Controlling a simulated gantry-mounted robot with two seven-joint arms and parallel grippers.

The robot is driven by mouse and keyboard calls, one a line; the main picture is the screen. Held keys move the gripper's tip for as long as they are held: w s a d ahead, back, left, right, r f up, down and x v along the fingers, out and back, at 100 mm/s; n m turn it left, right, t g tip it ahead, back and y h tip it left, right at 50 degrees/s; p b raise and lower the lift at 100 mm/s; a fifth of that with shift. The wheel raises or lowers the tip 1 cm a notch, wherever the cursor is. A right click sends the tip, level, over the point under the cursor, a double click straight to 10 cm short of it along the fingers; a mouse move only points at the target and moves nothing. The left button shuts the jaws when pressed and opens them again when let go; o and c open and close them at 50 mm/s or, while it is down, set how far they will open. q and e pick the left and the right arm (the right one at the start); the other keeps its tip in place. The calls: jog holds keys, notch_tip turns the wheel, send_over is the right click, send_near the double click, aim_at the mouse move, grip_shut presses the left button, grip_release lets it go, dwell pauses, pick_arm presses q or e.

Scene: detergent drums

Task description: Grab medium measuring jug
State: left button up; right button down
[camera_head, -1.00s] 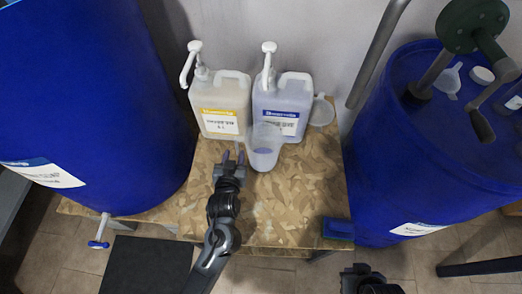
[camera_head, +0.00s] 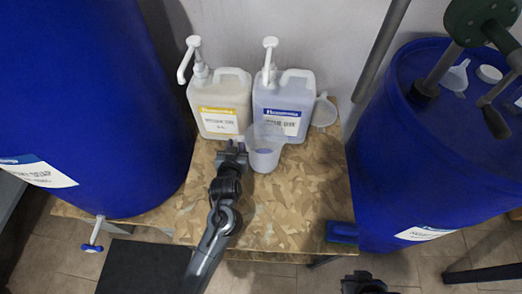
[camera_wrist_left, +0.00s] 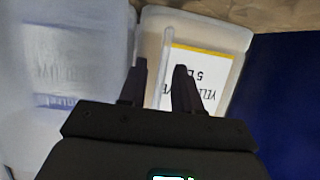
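The translucent measuring jug (camera_head: 264,155) stands upright on the wooden table, in front of the blue-labelled bottle. In the left wrist view, a large pale translucent shape, which looks like the jug (camera_wrist_left: 50,120), fills the left side. My left gripper (camera_head: 232,146) is just left of the jug in the head view. In the left wrist view its fingers (camera_wrist_left: 160,90) are apart, with a thin pale upright strip between them that looks like the jug's handle (camera_wrist_left: 165,60). A gap shows beside the strip. My right gripper (camera_head: 362,283) is at the bottom edge; its fingers are unclear.
A yellow-labelled pump bottle (camera_head: 219,105) and a blue-labelled pump bottle (camera_head: 284,104) stand close behind the jug. Large blue drums stand at left (camera_head: 90,110) and right (camera_head: 430,160). A white funnel-like item (camera_head: 324,111) is right of the bottles. The table front (camera_head: 290,215) is clear.

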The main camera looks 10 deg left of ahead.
pick_arm(q)
grip_shut()
jog(key=shift+r, duration=0.3)
